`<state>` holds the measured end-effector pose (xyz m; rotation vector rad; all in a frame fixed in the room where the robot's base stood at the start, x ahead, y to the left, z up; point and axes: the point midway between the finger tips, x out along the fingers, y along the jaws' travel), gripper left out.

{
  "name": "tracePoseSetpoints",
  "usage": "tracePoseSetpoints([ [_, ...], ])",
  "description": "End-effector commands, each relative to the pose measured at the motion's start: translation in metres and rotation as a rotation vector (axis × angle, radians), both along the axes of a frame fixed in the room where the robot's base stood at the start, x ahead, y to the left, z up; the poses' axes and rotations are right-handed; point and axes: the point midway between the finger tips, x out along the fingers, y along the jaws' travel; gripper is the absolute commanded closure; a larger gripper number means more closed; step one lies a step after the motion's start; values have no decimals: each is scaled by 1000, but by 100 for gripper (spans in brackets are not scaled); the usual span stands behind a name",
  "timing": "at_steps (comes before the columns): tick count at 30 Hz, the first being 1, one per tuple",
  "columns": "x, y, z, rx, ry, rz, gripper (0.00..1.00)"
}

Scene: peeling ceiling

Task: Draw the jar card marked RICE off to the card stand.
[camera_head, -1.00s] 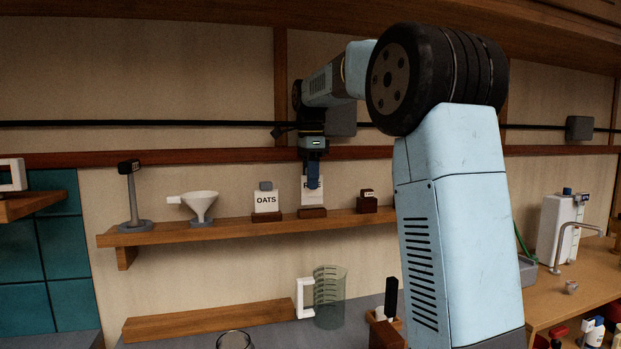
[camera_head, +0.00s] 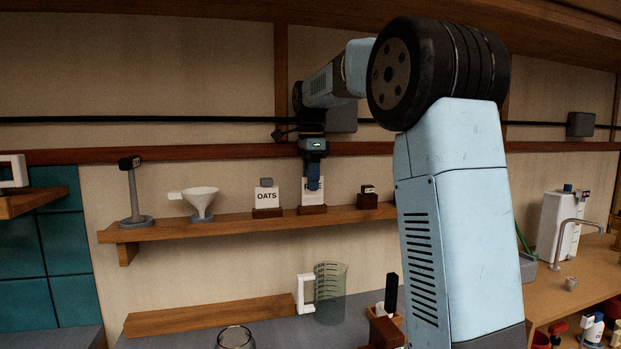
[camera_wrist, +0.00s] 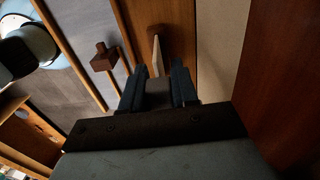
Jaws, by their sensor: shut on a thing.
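The jar card (camera_head: 312,196) is white and stands upright in a brown wooden base on the wall shelf. It is just right of the OATS card (camera_head: 267,197), and its lettering is hidden behind my fingers. My gripper (camera_head: 313,184) points down from above and is shut on this card at its upper part. In the wrist view, my two dark fingers (camera_wrist: 159,83) flank the card, whose pale edge (camera_wrist: 156,47) shows beyond them. I cannot tell for sure which thing is the card stand.
On the shelf (camera_head: 235,226) are a white funnel (camera_head: 200,202), a grey post (camera_head: 134,197) and a small brown block (camera_head: 368,200). Below are a measuring jug (camera_head: 330,293) and a wooden block (camera_head: 386,331). The wall is close behind the card.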

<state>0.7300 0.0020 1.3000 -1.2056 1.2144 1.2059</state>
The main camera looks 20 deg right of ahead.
Motion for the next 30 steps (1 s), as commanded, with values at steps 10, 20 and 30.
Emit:
tracePoseSetpoints([
  [10,0,0,-3,0,-2,0,100],
  [20,0,1,-8,0,-2,1,100],
  [30,1,1,-18,0,-3,2,65],
])
